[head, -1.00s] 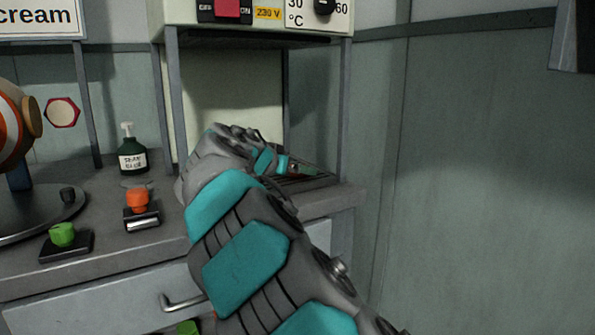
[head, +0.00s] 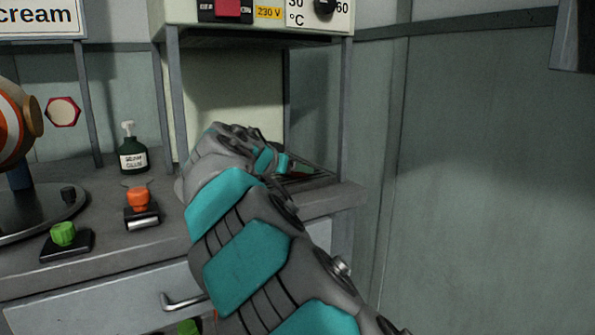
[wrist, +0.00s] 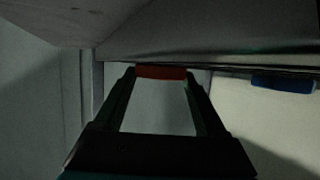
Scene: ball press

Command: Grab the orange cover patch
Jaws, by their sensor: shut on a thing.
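In the wrist view, my gripper (wrist: 160,74) has its two dark fingers shut on a flat orange-red strip, taken as the orange cover patch (wrist: 160,72). It looks dark red in the dim light and spans between the fingertips. It lies close under the edge of a large grey surface; whether it touches that surface I cannot tell.
The heater unit (head: 270,14) sits on posts above the bay. On the grey counter (head: 100,250) left of my arm are a green bottle (head: 132,158), an orange-knobbed device (head: 139,200) and a green-knobbed device (head: 63,235). A blue piece (wrist: 284,84) shows at right in the wrist view.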

